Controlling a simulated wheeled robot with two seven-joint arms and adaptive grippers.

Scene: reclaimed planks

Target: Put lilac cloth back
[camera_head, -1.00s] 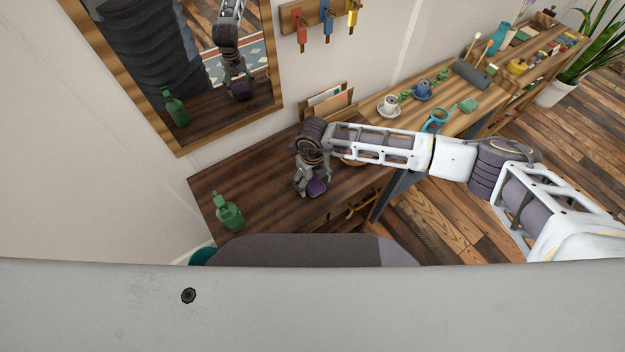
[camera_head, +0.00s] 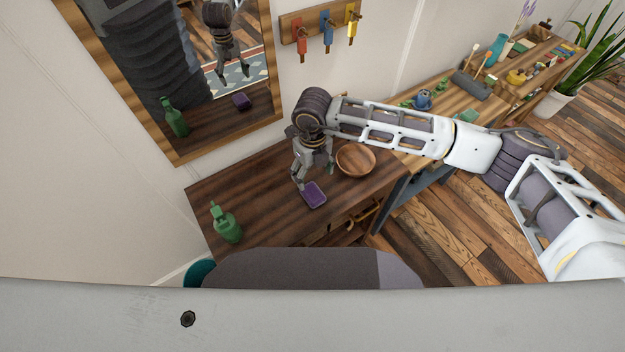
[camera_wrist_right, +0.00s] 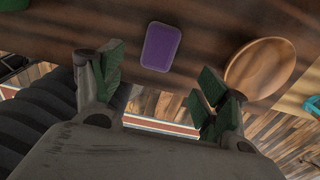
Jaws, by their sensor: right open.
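The lilac cloth (camera_head: 313,194) is a small purple folded rectangle lying flat on the dark wooden console table (camera_head: 262,190). It also shows in the right wrist view (camera_wrist_right: 161,47), beyond the fingertips and between them. My right gripper (camera_head: 314,178) is open and empty above the table, just behind the cloth and apart from it. Its spread fingers with green pads show in the right wrist view (camera_wrist_right: 160,82). My left gripper is not in view.
A wooden bowl (camera_head: 356,159) stands just right of the cloth. A green bottle (camera_head: 227,223) stands at the table's left end. A mirror (camera_head: 180,75) hangs on the wall behind. The tabletop between bottle and cloth is clear.

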